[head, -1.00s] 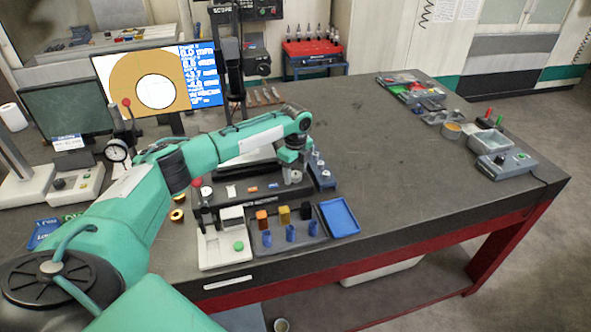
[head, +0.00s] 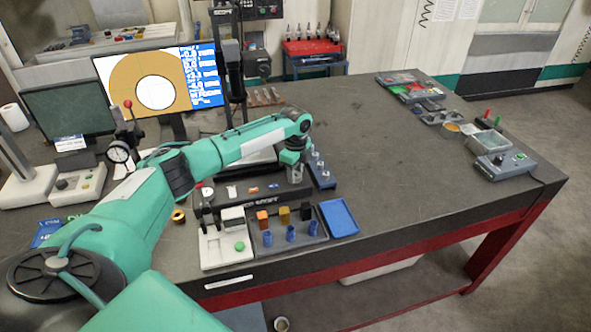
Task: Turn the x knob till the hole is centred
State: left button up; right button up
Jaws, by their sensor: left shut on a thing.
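My left gripper (head: 294,173) points down behind the tray of small parts, at the end of the green arm. It is shut on what seems to be the x knob; the fingers and arm hide most of it. The monitor (head: 113,103) at the back left shows a brown disc with a white hole (head: 155,93) on a white field. The hole sits right of and below the middle of the picture area. A blue panel of readings (head: 205,75), too small to read surely, fills the monitor's right side. My right gripper is out of view.
A tray with small coloured blocks and blue cylinders (head: 291,232) stands in front of the gripper, with a blue tray (head: 339,217) beside it. A dial gauge (head: 119,152) stands left, behind my arm. The table's middle (head: 400,150) is clear.

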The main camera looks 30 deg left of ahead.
pick_arm(q)
jog(key=n+p, duration=0.3)
jog(key=n, duration=0.2)
jog(key=shift+r+p, duration=0.1)
jog(key=shift+p, duration=0.25)
jog(key=n+p, duration=0.1)
jog(key=n, duration=0.1)
jog(key=shift+n+p, duration=0.3)
jog(key=shift+n, duration=0.6)
jog(key=shift+p, duration=0.3)
jog(key=o, duration=1)
